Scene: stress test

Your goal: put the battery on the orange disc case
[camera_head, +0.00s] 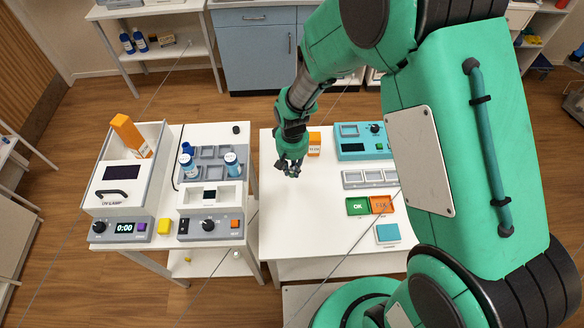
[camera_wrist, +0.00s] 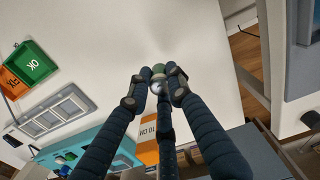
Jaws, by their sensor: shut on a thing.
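My gripper (camera_head: 290,168) hangs over the left part of the right-hand white table. In the wrist view its fingers (camera_wrist: 158,84) are closed on a small round, silvery and green thing (camera_wrist: 158,86), which seems to be the battery; the fingers hide much of it. An orange case with a white label (camera_head: 314,143) stands on the table just behind and right of the gripper; it also shows in the wrist view (camera_wrist: 149,152), partly behind the fingers. Another orange case (camera_head: 131,135) leans in the grey lamp box on the left table. I cannot tell which one is the disc case.
The right table (camera_head: 290,235) also bears a teal device (camera_head: 362,142), a grey compartment tray (camera_head: 369,178), a green OK tray (camera_head: 358,206), an orange tray (camera_head: 381,204) and a teal block (camera_head: 388,233). Its front left is clear. Blue-capped bottles (camera_head: 189,165) stand on the left table.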

